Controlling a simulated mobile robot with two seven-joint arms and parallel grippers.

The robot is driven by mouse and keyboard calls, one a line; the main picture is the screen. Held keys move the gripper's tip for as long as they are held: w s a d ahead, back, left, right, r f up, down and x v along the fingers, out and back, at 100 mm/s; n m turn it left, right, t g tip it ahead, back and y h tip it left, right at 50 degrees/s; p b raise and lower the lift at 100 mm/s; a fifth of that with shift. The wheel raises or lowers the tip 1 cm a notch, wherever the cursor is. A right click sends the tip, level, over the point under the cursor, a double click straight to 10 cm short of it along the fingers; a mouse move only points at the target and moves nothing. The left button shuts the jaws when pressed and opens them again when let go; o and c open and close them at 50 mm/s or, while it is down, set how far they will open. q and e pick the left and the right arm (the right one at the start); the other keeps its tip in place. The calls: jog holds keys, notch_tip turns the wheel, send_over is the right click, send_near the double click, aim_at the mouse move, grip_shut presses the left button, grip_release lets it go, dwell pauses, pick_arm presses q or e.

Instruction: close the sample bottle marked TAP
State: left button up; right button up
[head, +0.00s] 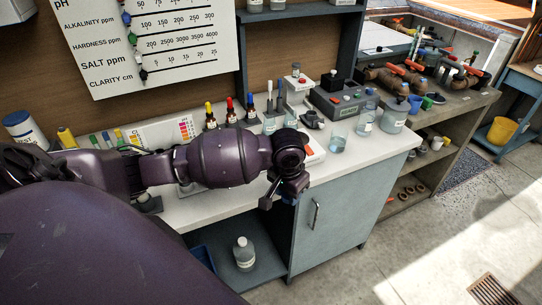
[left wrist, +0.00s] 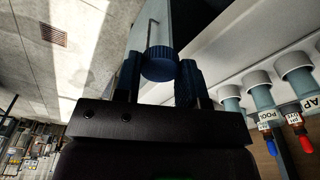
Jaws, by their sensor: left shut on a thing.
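My left gripper (left wrist: 160,72) is shut on a ribbed dark blue cap (left wrist: 160,60), with one finger on each side of it. In the head view this gripper (head: 280,198) hangs just past the counter's front edge, pointing down. In the left wrist view, a label reading "AP", cut off by the right edge, sits on a pale blue vessel (left wrist: 296,88), likely the TAP bottle. I cannot tell whether it is open. My arm hides part of the counter. My right gripper is not in view.
The white counter (head: 215,208) holds dropper bottles (head: 230,112), a grey meter (head: 338,100) and a clear beaker (head: 338,139). Below are a cabinet door (head: 335,215) and a shelf with a bottle (head: 244,254).

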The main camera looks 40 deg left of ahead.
pick_arm(q)
jog(key=s+d+f+n, duration=0.1)
jog(key=s+d+f, duration=0.2)
jog(key=d+f, duration=0.2)
jog(key=shift+s+d+f+b, duration=0.35)
jog(key=shift+d, duration=0.85)
